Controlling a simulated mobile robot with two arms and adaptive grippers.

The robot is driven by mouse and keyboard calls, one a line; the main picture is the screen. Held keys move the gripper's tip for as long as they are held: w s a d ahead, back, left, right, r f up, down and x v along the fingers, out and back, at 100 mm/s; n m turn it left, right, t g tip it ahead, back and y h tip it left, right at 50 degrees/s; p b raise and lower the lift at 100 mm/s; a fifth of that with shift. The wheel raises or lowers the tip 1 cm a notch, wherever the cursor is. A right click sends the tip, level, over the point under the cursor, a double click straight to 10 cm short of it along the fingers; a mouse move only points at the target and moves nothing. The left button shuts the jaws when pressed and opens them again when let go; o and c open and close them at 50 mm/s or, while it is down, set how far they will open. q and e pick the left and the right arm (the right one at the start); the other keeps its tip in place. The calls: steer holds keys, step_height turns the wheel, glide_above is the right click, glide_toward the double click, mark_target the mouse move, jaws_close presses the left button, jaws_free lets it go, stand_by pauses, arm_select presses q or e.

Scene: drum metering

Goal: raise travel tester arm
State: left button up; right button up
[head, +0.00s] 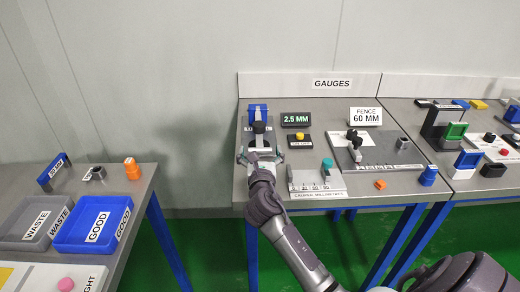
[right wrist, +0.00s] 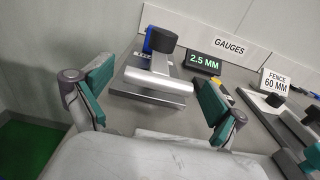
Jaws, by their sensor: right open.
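The travel tester (head: 258,130) stands at the left end of the gauges table. My right gripper (head: 259,156) is open at the front of the tester. In the right wrist view the teal finger pads of this gripper (right wrist: 155,92) are wide apart, with the tester seen between and beyond them. I cannot tell whether they touch it. My left gripper is not in view.
A display reading 2.5 MM (head: 295,119) stands right of the tester, with a yellow button box (head: 304,139) before it. A caliper fixture (head: 313,181) sits near the front edge. A side table (head: 140,190) with waste and good trays stands left, across a gap.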

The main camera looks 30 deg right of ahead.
steer(key=shift+w+d, duration=0.2)
steer(key=shift+w, duration=0.2)
steer(key=shift+c, duration=0.2)
